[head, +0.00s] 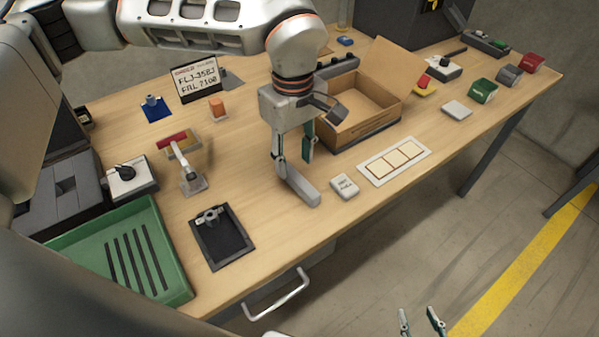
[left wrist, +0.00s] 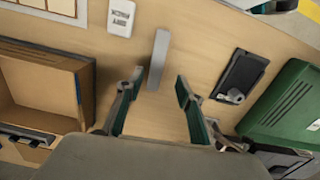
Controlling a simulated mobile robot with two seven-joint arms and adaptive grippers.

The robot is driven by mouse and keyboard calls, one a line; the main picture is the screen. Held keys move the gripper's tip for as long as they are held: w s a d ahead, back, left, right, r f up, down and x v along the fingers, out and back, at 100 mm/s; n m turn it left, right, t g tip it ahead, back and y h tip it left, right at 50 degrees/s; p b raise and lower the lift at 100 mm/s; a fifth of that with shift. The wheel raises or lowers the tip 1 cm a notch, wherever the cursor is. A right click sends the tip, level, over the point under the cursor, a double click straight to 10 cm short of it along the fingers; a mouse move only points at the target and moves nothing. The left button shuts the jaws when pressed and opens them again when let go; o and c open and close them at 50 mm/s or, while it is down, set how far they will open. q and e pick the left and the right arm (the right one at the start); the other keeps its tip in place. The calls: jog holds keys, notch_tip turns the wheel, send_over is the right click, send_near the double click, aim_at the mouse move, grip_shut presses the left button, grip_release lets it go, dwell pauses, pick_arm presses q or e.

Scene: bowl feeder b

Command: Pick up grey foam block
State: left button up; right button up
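The grey foam block (head: 302,189) is a long, narrow bar lying on the wooden table, in front of the open cardboard box. It also shows in the left wrist view (left wrist: 159,57), where its near end appears between the fingertips. My left gripper (head: 293,157) is open and points down at the block; its fingers (left wrist: 160,82) stand apart with nothing held. One finger covers part of the block's far end in the head view. I cannot tell how high the fingertips are above the table. My right gripper (head: 422,322) is open and empty at the bottom edge, off the table.
The cardboard box (head: 366,127) stands behind the left gripper. A small white labelled box (head: 345,187) lies just right of the block. A white card tray (head: 394,162) lies farther right. A black pad with a clip (head: 222,246) and green tray (head: 176,277) are left.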

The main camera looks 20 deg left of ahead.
aim_at(299, 180)
pick_arm(q)
jog(key=shift+s+d+f, duration=0.15)
jog(key=shift+s+f, duration=0.05)
jog(key=shift+f, duration=0.8)
jog(key=f, duration=0.5)
jog(key=shift+w+d, duration=0.25)
jog(key=shift+d, duration=0.1)
jog(key=c, duration=1)
